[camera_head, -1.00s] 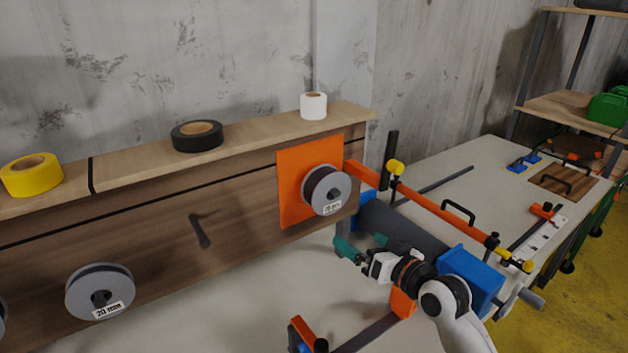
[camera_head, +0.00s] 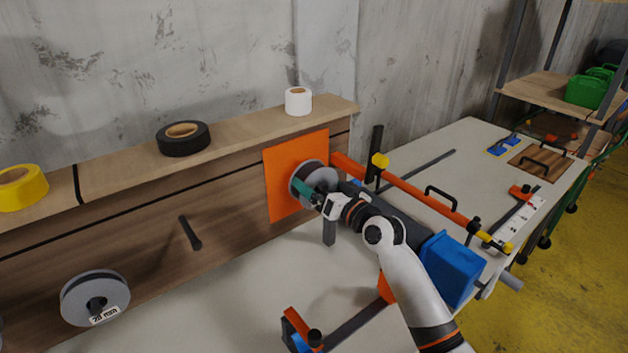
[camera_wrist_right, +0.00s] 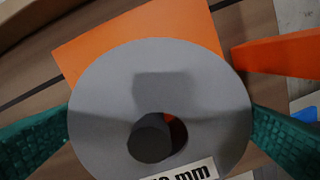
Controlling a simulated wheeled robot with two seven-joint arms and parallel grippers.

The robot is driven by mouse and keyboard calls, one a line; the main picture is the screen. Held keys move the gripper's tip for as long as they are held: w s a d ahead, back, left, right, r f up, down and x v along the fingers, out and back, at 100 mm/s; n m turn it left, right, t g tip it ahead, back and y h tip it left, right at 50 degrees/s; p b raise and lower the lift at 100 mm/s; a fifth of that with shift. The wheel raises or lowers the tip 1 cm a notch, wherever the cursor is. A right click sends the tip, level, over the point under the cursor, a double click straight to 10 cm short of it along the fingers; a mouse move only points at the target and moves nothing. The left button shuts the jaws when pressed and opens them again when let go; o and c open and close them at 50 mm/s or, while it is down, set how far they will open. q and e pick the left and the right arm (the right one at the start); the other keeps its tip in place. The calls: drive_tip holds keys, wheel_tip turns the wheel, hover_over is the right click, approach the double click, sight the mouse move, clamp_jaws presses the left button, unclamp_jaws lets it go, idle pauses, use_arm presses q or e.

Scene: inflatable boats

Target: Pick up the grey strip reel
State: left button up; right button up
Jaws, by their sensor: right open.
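A grey reel (camera_head: 321,174) hangs on a peg in front of an orange panel on the wooden board. In the right wrist view the grey reel (camera_wrist_right: 160,75) fills the middle, with a dark peg end in its hole and a label ending in "mm" at its lower edge. My right gripper (camera_head: 312,192) is at this reel. Its green fingers are open, one on each side of the reel's rim in the right wrist view (camera_wrist_right: 160,115). I cannot tell whether they touch it. My left gripper is not in view.
Another grey reel (camera_head: 95,298), apparently labelled 20 mm, hangs at the lower left, with an empty peg (camera_head: 190,232) between. Yellow (camera_head: 22,188), black (camera_head: 183,139) and white (camera_head: 298,101) tape rolls stand on the ledge. An orange bar (camera_head: 405,197) lies close right of the reel.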

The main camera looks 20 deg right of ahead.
drive_tip(key=shift+x, duration=1.2)
drive_tip(key=shift+s, duration=0.1)
drive_tip(key=shift+c, duration=1.1)
drive_tip(key=c, duration=0.8)
drive_tip(key=shift+r, duration=0.1)
drive_tip(key=shift+c, duration=0.2)
drive_tip(key=shift+r, duration=0.4)
drive_tip(key=shift+s+d+r, duration=0.1)
drive_tip(key=shift+d+r, duration=0.05)
drive_tip(key=shift+r, duration=0.1)
drive_tip(key=b+v, duration=0.4)
drive_tip(key=v, duration=1.3)
drive_tip(key=shift+s+b, duration=0.35)
drive_tip(key=shift+b, duration=0.05)
